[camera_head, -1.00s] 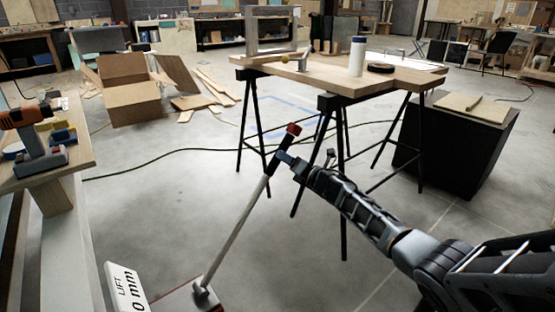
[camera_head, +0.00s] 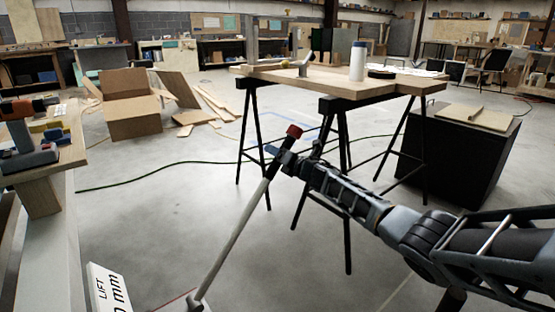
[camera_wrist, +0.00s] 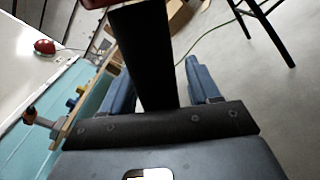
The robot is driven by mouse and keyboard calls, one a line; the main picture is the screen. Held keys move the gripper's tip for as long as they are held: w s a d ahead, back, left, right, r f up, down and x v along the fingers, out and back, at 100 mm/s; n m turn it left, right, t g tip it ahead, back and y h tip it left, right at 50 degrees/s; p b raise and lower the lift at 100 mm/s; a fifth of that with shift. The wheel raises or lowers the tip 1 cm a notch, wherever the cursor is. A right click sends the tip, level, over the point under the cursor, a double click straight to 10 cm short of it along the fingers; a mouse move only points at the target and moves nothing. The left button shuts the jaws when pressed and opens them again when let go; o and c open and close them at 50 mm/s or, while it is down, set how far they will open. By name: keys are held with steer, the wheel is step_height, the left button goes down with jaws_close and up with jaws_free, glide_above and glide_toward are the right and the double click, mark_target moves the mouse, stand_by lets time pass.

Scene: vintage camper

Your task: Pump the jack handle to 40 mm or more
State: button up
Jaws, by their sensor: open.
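The jack handle (camera_head: 236,231) is a grey rod with a black grip and a red end cap (camera_head: 293,131), leaning up to the right from the jack at the bottom edge. The jack's body is mostly cut off. A white sign (camera_head: 104,287) reads "LIFT" and "mm"; its number is cut off. My gripper (camera_head: 278,155) is at the black grip, just below the red cap. In the wrist view, the black grip (camera_wrist: 143,55) passes between the two blue fingers of my open gripper (camera_wrist: 160,85), with a gap visible on either side.
A wooden trestle table (camera_head: 330,84) with dark legs stands behind the handle. A black cabinet (camera_head: 462,155) is at the right. A bench with a drill (camera_head: 25,140) is at the left. A cardboard box (camera_head: 130,110) lies further back. The floor around the handle is clear.

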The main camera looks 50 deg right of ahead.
steer(key=shift+c, duration=0.4)
jaws_close()
